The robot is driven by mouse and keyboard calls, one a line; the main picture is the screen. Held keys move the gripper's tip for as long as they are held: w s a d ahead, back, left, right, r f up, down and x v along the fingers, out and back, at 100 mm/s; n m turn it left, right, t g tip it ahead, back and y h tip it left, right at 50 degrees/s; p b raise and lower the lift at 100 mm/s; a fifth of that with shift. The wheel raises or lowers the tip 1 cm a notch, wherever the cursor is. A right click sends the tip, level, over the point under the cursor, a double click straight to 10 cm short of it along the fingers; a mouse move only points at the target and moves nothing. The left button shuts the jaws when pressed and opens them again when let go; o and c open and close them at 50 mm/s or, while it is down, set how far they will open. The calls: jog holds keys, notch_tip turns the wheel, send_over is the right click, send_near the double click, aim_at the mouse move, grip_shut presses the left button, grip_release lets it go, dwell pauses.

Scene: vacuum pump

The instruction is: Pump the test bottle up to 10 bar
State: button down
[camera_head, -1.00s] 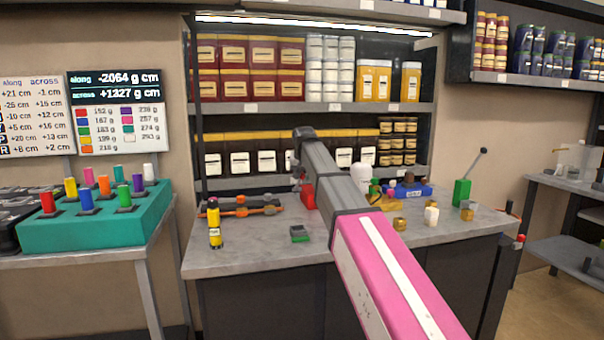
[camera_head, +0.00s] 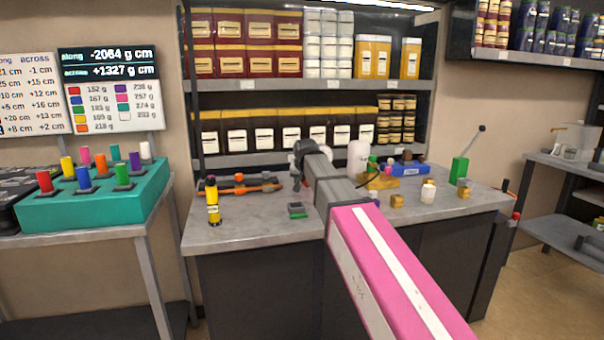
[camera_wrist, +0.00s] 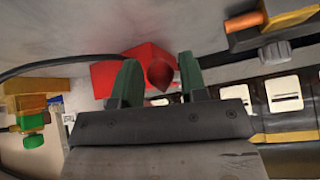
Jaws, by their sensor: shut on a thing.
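In the wrist view my gripper (camera_wrist: 159,62) has its two dark green fingers on either side of a dark red rounded knob (camera_wrist: 160,74). It is shut on this knob. A bright red block (camera_wrist: 106,78) lies just behind the knob. In the head view my arm hides the fingers, the knob and the red block. A white bottle (camera_head: 359,158) stands upright on the counter, just right of my wrist. I cannot tell which thing is the test bottle, and no pressure reading is legible.
A yellow cylinder (camera_head: 213,203), an orange-and-black rail (camera_head: 250,186) and a small grey-green device (camera_head: 297,211) are on the counter's left (camera_head: 245,232). Brass pieces and a small bottle (camera_head: 428,191) stand right of my arm. A black hose (camera_wrist: 60,57) crosses the wrist view. Shelves stand behind.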

jog(key=shift+s+d+f, duration=0.1)
jog(key=shift+s+f, duration=0.05)
jog(key=shift+f, duration=0.35)
jog(key=c, duration=0.7)
grip_release()
jog(key=shift+r, duration=0.25)
jog(key=v, duration=1)
jog(key=shift+s+r, duration=0.1)
jog(key=shift+s, duration=0.05)
